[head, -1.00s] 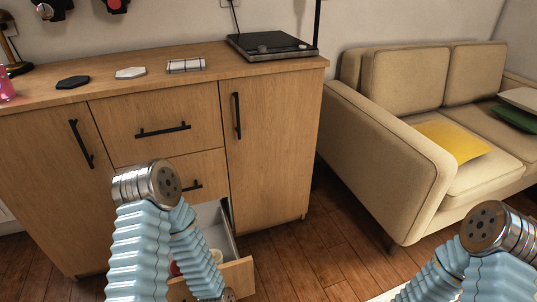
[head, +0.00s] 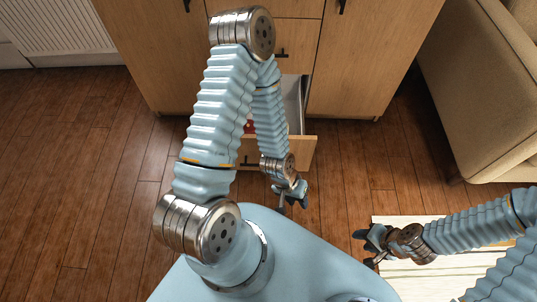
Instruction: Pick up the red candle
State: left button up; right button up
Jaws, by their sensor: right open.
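A small red object (head: 249,127), which may be the red candle, shows in the open bottom drawer (head: 303,150) of the wooden cabinet. My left arm hides most of it, so its shape cannot be told. My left gripper (head: 292,203) hangs just in front of the drawer's front panel, on the near side, with its fingers apart and nothing seen between them. My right gripper (head: 364,249) is open and empty at the right, over the edge of a pale striped rug.
The cabinet (head: 355,60) stands at the back, with a beige sofa (head: 490,100) to its right. The striped rug (head: 400,285) lies at lower right. A white radiator (head: 65,27) is at upper left. The wooden floor (head: 90,180) at left is clear.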

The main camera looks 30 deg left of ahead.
aim_at(249, 130)
jog(key=j+u, duration=0.1)
jog(key=u, duration=0.25)
jog(key=j+u, duration=0.1)
jog(key=u, duration=0.25)
jog(key=i+j+u, duration=0.1)
jog(key=u, duration=0.25)
